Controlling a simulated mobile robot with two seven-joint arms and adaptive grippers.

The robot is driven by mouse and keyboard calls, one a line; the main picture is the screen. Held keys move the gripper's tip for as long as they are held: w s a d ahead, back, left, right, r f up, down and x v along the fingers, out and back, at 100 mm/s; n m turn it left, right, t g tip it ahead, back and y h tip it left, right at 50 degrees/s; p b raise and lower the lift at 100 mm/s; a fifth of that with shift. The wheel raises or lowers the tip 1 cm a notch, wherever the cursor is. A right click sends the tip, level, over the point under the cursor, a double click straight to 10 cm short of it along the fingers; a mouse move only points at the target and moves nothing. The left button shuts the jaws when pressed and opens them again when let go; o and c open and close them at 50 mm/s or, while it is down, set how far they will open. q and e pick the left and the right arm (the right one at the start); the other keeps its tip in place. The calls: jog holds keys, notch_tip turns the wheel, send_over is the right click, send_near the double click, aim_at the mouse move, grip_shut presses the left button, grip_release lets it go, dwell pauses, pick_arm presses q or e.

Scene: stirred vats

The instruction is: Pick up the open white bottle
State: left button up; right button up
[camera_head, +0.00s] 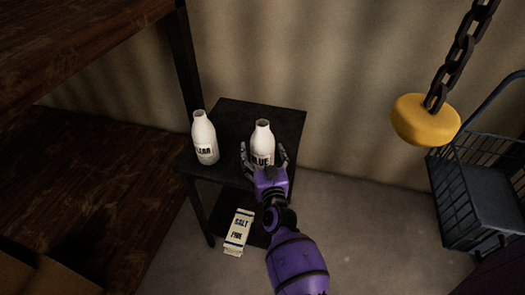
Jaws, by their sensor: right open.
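Two white bottles stand upright on a small dark side table (271,113). The right bottle (262,138) has an open, dark mouth and a label of which "LUE" can be read. The left bottle (204,140) also shows no clear cap, and its label is partly legible. My right gripper (264,157) is open, with one finger on each side of the right bottle's lower part. Whether the fingers touch the bottle I cannot tell. The gripper hides the bottle's base. My left gripper is not in view.
A box labelled "SALT" (239,226) sits on the table's lower shelf. A dark wooden structure (70,45) stands at the left. A yellow weight (424,120) hangs from a chain at the right, near a wire cart (487,190). The wall is close behind the table.

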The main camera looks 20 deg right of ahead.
aim_at(263, 143)
jog(key=shift+w, duration=0.3)
jog(key=c, duration=1.5)
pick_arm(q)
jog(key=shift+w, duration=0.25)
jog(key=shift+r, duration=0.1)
pick_arm(e)
jog(key=shift+r, duration=0.1)
jog(key=shift+r, duration=0.55)
notch_tip(263, 143, up, 3)
jog(key=shift+s+d+f+p, duration=0.15)
jog(key=shift+p, duration=0.35)
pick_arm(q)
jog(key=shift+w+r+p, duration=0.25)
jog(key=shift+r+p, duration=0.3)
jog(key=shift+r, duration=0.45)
pick_arm(e)
jog(key=s+d+r, duration=0.2)
jog(key=s+r, duration=0.2)
jog(key=s, duration=0.2)
jog(key=s+d+r, duration=0.2)
jog(key=s+r, duration=0.3)
jog(key=s, duration=0.2)
jog(key=shift+d, duration=0.35)
